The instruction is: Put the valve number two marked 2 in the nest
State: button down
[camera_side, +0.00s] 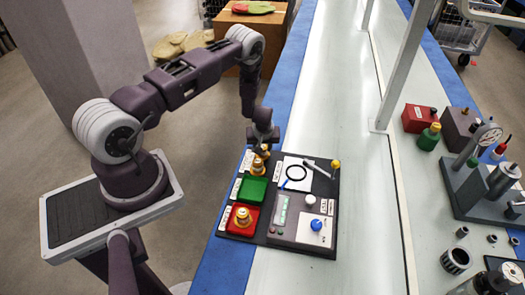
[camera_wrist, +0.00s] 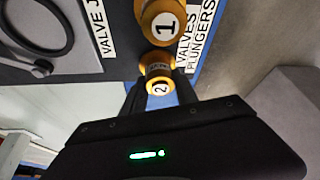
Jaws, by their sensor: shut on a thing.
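The valve marked 2 (camera_wrist: 158,80) is brass-coloured and sits between the two fingers of my gripper (camera_wrist: 158,92), its number facing the wrist camera. My gripper is shut on it. In the side view my gripper (camera_side: 263,146) points down at the far left corner of the dark board. A second brass valve marked 1 (camera_wrist: 163,22) stands close beside it, and it also shows in the side view (camera_side: 257,169). I cannot tell whether the held valve is clear of the board. The nest is not plainly identifiable; a black ring (camera_side: 297,173) lies on a white panel.
The dark board (camera_side: 310,246) carries a green tray (camera_side: 251,189) and a red tray (camera_side: 230,229) with a brass piece (camera_side: 242,216) in it. A grey device (camera_side: 283,229) sits front right. Beyond the bare conveyor (camera_side: 345,120) stand several tools and boxes.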

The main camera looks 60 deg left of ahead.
aim_at(263, 146)
jog(key=shift+r, duration=0.15)
notch_tip(263, 146, up, 9)
jog(key=shift+w+f, duration=0.1)
jog(key=w+d+r+m+t+h, duration=0.15)
jog(key=w+d+m, duration=0.3)
jog(key=d, duration=0.95)
jog(key=f, duration=0.9)
jog(key=shift+w+d, duration=0.25)
jog(key=shift+w, duration=0.05)
jog(key=shift+f, duration=0.25)
jog(key=shift+f, duration=0.15)
jog(key=c, duration=0.9)
grip_release()
jog(key=shift+c, duration=0.2)
